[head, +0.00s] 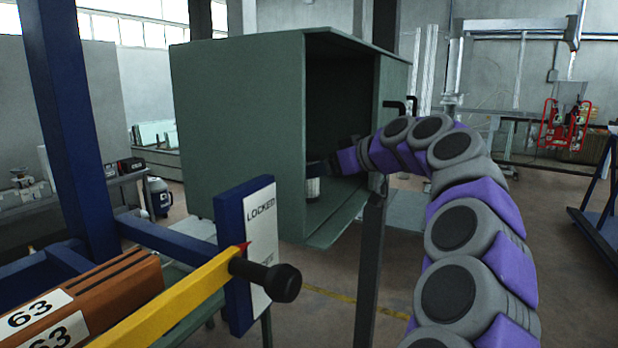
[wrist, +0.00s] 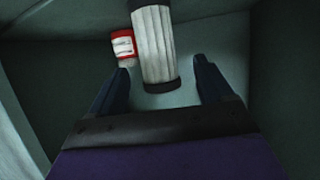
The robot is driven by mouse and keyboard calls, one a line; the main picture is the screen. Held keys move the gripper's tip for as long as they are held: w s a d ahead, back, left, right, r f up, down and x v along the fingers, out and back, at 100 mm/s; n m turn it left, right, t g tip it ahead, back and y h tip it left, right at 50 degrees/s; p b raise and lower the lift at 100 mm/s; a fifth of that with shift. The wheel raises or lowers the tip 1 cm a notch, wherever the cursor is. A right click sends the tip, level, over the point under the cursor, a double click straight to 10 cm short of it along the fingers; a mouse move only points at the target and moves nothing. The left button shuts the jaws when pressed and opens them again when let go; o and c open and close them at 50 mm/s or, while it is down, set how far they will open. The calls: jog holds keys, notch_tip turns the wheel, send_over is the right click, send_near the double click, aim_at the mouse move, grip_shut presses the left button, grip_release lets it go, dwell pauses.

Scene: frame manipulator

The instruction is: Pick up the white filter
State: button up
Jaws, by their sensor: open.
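The white filter (wrist: 156,45) is a pleated white cylinder with dark end caps, standing inside the green box. In the wrist view it is between and just beyond the two dark fingers of my gripper (wrist: 162,88), which is open. No contact with the fingers is visible. In the head view, my gripper (head: 326,168) reaches into the open front of the box, and part of the white filter (head: 313,189) shows near its fingers. The box wall and my arm hide much of the gripper there.
The green box (head: 237,130) has walls close around my gripper. A red and white can (wrist: 123,46) stands just left of the filter. Outside, a "LOCKED" panel (head: 262,240) with a black knob and yellow bar stands in front of the box. A dark post (head: 369,270) is below my arm.

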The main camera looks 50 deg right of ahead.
aim_at(313, 195)
jog(key=shift+w+a+f, duration=0.15)
jog(key=shift+w+f, duration=0.05)
jog(key=shift+w, duration=0.25)
jog(key=w, duration=0.1)
jog(key=w+d+f, duration=0.1)
jog(key=w, duration=0.1)
jog(key=w+f, duration=0.1)
jog(key=shift+w+d+p, duration=0.25)
jog(key=shift+w+p, duration=0.05)
jog(key=shift+p, duration=0.05)
jog(key=shift+a+r, duration=0.1)
jog(key=shift+a, duration=0.25)
jog(key=shift+s+a+r, duration=0.1)
jog(key=shift+s+a, duration=0.05)
jog(key=shift+a, duration=0.25)
jog(key=shift+c, duration=1.1)
jog(key=c, duration=0.3)
jog(key=shift+d+f, duration=0.2)
jog(key=shift+d, duration=0.2)
jog(key=c, duration=0.6)
jog(key=shift+r, duration=0.1)
